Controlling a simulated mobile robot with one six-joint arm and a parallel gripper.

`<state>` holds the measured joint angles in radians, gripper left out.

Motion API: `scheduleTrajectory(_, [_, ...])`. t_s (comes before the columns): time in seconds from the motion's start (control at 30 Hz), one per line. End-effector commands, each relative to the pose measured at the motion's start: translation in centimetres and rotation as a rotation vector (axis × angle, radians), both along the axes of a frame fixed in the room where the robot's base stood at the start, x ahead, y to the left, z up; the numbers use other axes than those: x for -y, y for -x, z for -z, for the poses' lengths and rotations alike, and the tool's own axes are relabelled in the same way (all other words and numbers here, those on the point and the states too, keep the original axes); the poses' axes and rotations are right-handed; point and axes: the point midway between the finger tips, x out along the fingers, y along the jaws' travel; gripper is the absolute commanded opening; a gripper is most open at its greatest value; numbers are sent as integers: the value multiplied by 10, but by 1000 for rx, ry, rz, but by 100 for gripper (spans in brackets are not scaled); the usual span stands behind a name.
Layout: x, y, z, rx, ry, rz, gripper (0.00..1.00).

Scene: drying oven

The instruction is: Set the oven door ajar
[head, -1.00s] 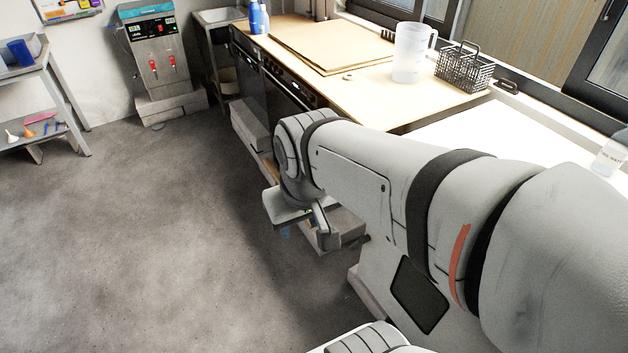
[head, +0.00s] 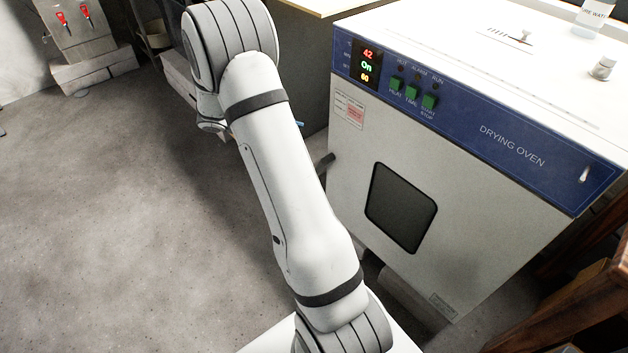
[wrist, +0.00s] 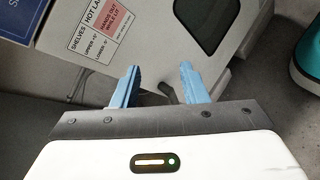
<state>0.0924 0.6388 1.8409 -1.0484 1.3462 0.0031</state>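The drying oven (head: 490,150) stands right of centre in the head view, with a blue control panel on top of its front. Its white door (head: 350,205) has a dark window (head: 401,207) and looks shut. The dark door handle (head: 325,165) sticks out at the door's left edge. In the wrist view, a dark handle-like piece (wrist: 168,90) shows between and beyond the fingertips; contact cannot be told. My gripper (wrist: 157,82) is open, its two blue fingers apart, near the door's edge. In the head view my arm hides most of it.
A bottle (head: 594,14) and a small metal weight-like object (head: 603,68) stand on the oven top. A brown wooden piece (head: 570,310) is at the lower right. Grey floor (head: 120,230) is open on the left. A teal and white object (wrist: 308,50) shows at the wrist view's right.

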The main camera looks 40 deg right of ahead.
Motion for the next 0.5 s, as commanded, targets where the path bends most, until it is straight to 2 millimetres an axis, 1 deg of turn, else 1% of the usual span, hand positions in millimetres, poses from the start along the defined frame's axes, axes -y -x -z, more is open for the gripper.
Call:
scheduleTrajectory(0.03, [10, -11, 51, -51, 45, -25, 40])
scheduleTrajectory(0.07, [16, -18, 69, -77, 74, -43, 40])
scheduleTrajectory(0.1, [23, -26, 92, -110, 113, -66, 40])
scheduleTrajectory(0.17, [33, -38, 128, -159, 169, -103, 40])
scheduleTrajectory(0.2, [38, -46, 151, -188, 204, -128, 40])
scheduleTrajectory(0.27, [46, -55, 184, -228, 254, -164, 40])
scheduleTrajectory(0.3, [50, -60, 204, -253, 284, -186, 40])
scheduleTrajectory(0.4, [58, -70, 245, -299, 347, -233, 40])
scheduleTrajectory(0.5, [62, -76, 272, -328, 389, -267, 40])
